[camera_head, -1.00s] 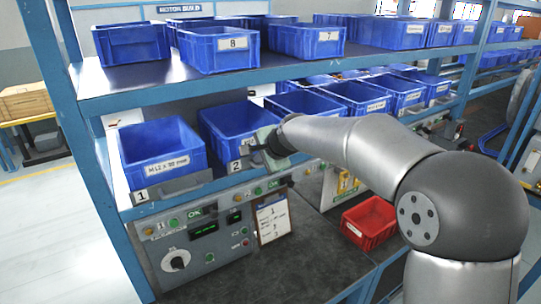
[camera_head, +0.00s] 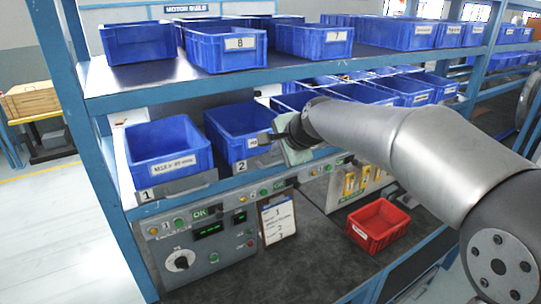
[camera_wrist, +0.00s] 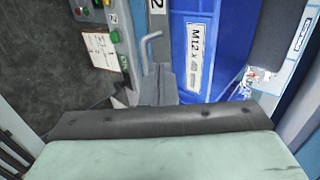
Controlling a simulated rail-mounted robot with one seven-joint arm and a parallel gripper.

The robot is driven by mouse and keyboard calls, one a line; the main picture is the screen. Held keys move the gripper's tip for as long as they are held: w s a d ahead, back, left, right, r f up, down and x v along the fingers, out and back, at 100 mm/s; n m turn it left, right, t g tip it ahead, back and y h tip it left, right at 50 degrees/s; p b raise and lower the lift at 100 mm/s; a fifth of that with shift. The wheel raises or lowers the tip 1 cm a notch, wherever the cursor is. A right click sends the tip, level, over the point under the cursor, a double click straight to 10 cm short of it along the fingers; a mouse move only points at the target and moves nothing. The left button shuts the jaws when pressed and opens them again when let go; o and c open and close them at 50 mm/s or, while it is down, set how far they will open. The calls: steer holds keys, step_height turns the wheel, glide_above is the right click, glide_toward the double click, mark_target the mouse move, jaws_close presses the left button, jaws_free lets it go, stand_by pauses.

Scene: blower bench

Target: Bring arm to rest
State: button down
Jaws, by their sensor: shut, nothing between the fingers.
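My gripper (camera_head: 264,140) is at the end of my arm, in front of the blue bin marked 2 (camera_head: 226,124) on the lower shelf. It is shut and empty. The gripper's pale green body fills the bottom of the wrist view, with its grey fingers (camera_wrist: 157,86) pointing toward a blue bin (camera_wrist: 222,45) with an M12 label. I cannot tell whether the fingers touch the bin or shelf edge. My arm reaches in from the right and hides part of the lower bins.
A blue bin marked 1 (camera_head: 165,148) stands left of bin 2. More blue bins stand on the upper shelf (camera_head: 150,88). Below are a control panel (camera_head: 205,245), a clipboard (camera_head: 278,219) and a red bin (camera_head: 378,226) on the dark bench. The bench front is mostly clear.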

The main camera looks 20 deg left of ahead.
steer(key=s+d+f+n+g+h, duration=0.2)
steer(key=s+d+f, duration=0.3)
steer(key=s+d, duration=0.5)
steer(key=s+d+f+n+g+h, duration=0.2)
steer(key=s+d+f+n, duration=0.2)
steer(key=s+d, duration=0.6)
steer(key=s+d+f+n+g+h, duration=0.1)
steer(key=s+d+f+n+h, duration=0.1)
steer(key=s+d+f, duration=0.5)
steer(key=s+d, duration=0.3)
steer(key=s, duration=0.1)
steer(key=shift+s+d+f+n+g+h, duration=0.3)
steer(key=shift+d+f+n+g+h, duration=0.05)
steer(key=shift+d+n+g+h, duration=0.05)
